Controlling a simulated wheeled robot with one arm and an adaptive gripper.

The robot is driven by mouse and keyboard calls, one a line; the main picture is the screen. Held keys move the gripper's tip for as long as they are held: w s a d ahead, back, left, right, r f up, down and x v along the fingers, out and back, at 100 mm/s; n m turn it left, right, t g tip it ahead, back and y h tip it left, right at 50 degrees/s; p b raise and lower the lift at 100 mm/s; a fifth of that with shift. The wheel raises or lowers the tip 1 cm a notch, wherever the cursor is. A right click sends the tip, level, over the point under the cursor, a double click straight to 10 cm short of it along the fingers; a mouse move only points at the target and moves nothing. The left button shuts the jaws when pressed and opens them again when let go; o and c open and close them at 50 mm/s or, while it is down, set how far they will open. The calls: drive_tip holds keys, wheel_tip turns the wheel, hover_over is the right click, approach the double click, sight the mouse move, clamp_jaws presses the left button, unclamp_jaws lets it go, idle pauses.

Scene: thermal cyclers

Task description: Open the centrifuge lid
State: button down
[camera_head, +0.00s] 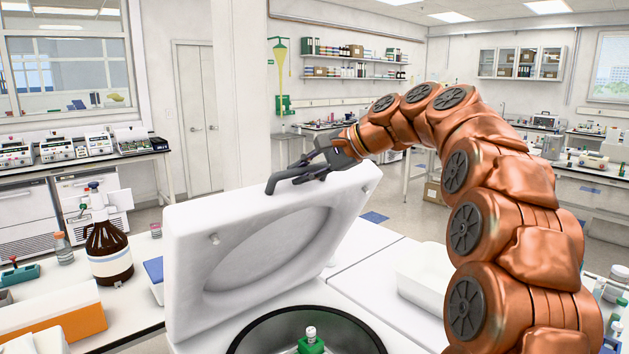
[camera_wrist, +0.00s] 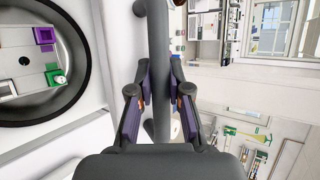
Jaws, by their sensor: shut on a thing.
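The white centrifuge lid (camera_head: 190,270) stands raised and tilted over the bowl in the head view, its underside with a round recess facing me. The centrifuge bowl (camera_head: 254,334) is uncovered, with a dark rim. A green holder (camera_head: 311,346) with a white-capped tube shows inside; the wrist view shows the bowl with green (camera_wrist: 56,77) and purple (camera_wrist: 43,36) holders. My gripper (camera_head: 318,166) is at the lid's top edge, shut on the dark lid handle (camera_wrist: 157,60), which runs between its fingers in the wrist view. The gripper partly hides the handle.
A brown bottle (camera_head: 108,243) and an orange-and-white box (camera_head: 55,315) stand on the bench left of the lid. A white tray (camera_head: 424,272) lies right of the centrifuge, near my arm. Open floor lies behind the lid.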

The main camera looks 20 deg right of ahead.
drive_tip(key=shift+w+a+r+p, duration=0.15)
drive_tip(key=shift+w+a+r, duration=0.25)
drive_tip(key=shift+w, duration=0.4)
drive_tip(key=shift+w+a+r+p, duration=0.1)
drive_tip(key=shift+w+a+r, duration=0.1)
drive_tip(key=shift+w+r, duration=0.45)
drive_tip(key=shift+w+a+r+p, duration=0.15)
drive_tip(key=shift+w+a+r, duration=0.15)
drive_tip(key=shift+w, duration=0.6)
drive_tip(key=c, duration=1.1)
unclamp_jaws()
drive_tip(key=shift+f, duration=0.1)
drive_tip(key=v, duration=1.2)
drive_tip(key=shift+s+a, duration=0.1)
drive_tip(key=shift+a, duration=0.05)
